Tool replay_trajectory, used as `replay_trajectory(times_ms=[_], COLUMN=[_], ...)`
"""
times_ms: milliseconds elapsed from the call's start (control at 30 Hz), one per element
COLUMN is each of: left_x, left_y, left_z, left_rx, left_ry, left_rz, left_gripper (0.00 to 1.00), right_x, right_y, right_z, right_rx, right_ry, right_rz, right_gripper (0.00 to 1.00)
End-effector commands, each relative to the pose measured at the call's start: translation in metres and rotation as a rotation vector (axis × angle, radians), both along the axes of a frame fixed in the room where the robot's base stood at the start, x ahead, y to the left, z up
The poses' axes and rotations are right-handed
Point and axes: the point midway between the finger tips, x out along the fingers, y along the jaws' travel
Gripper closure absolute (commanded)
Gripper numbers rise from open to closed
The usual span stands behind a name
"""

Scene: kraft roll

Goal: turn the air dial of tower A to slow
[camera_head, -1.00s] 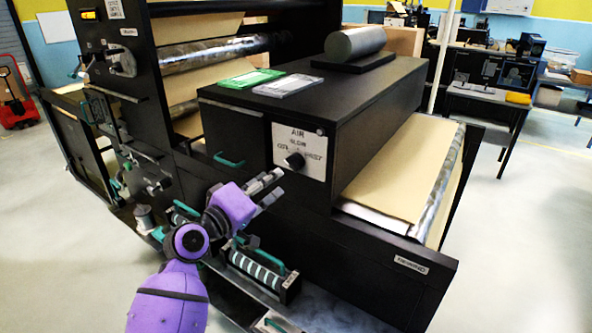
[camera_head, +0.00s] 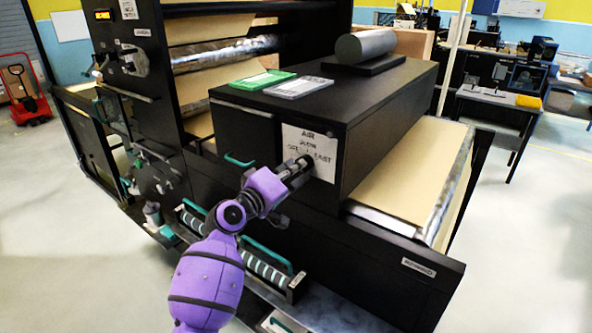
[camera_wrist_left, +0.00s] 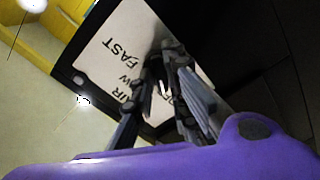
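The air dial (camera_head: 308,160) is a small black knob on the white label panel (camera_head: 322,172) of the black cabinet. The panel reads AIR, SLOW, OFF and FAST. My left gripper (camera_head: 304,168) is at the dial with its fingers apart and covers much of it. In the left wrist view, the fingers (camera_wrist_left: 164,62) reach in front of the panel (camera_wrist_left: 112,50), with dark tips around the knob's place. Contact cannot be told, and the dial's pointer setting is hidden. My right gripper is out of view.
A green pad (camera_head: 263,80) and a grey pad (camera_head: 299,87) lie on the cabinet top beside a grey cylinder (camera_head: 365,46). Brown paper (camera_head: 408,168) runs out at the right. A teal-handled roller (camera_head: 255,262) sits below my arm.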

Motion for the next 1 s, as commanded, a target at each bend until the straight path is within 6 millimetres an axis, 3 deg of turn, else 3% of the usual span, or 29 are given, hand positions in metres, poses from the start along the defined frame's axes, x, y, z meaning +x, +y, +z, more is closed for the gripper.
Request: replay_trajectory(times_ms=[533, 1000], left_x=[0.0, 0.0], left_y=[0.0, 0.001], left_z=[-0.002, -0.003], left_rx=[0.049, 0.354], left_ry=[-0.034, -0.254], left_rz=[0.0, -0.001], left_gripper=[1.0, 1.0], right_x=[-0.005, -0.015], right_y=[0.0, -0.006], right_z=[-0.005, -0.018], right_rx=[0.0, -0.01], right_ry=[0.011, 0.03], right_rz=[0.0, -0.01], right_gripper=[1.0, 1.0])
